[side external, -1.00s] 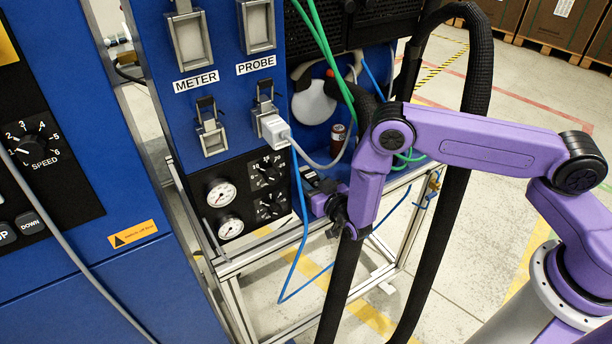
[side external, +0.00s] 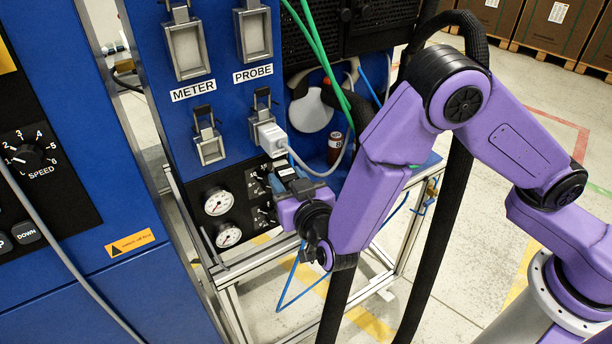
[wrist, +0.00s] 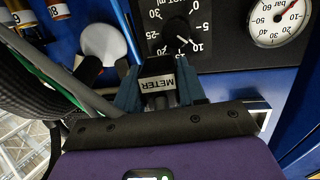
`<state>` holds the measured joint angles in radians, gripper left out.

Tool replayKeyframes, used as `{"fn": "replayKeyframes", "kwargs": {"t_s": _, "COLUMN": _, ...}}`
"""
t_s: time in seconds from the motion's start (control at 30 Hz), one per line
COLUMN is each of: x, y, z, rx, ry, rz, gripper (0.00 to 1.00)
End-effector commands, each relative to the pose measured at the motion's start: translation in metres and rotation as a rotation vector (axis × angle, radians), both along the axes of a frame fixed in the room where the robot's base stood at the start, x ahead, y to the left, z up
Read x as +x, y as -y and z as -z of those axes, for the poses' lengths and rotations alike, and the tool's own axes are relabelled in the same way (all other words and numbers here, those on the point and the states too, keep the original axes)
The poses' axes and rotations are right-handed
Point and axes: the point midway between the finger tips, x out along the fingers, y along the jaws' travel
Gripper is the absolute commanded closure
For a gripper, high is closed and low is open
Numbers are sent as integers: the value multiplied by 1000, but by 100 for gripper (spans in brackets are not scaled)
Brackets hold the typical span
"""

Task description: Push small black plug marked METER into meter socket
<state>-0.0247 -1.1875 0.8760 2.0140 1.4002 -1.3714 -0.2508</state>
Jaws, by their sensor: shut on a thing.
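My gripper (side external: 283,176) is shut on the small black plug (wrist: 158,82), whose METER label reads upside down in the wrist view between the two fingers. In the side view the gripper is in front of the blue panel, below the probe socket and right of the dials; the plug is mostly hidden there. The meter socket (side external: 208,147) is the empty metal-framed socket below the METER sign (side external: 193,90). It lies up and left of the gripper, and the plug is apart from it.
A light grey plug (side external: 269,138) with a grey cable sits in the socket under the PROBE sign (side external: 253,72), just above my gripper. Pressure gauges (side external: 219,201) and knobs lie below the sockets. Thick black hoses and a blue hose hang near my arm.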

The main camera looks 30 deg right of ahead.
Motion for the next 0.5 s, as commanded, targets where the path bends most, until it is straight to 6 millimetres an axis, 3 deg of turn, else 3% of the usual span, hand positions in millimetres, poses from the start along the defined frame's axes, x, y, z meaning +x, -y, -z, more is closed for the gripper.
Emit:
{"fn": "replayKeyframes", "kwargs": {"t_s": 0.03, "x": -7, "y": -16, "z": -9, "rx": 5, "ry": 3, "rz": -23, "gripper": 100}}
{"fn": "replayKeyframes", "kwargs": {"t_s": 0.3, "x": -35, "y": -77, "z": -59, "rx": 8, "ry": 3, "rz": -84, "gripper": 100}}
{"fn": "replayKeyframes", "kwargs": {"t_s": 0.5, "x": -55, "y": -107, "z": -87, "rx": 4, "ry": 3, "rz": -125, "gripper": 100}}
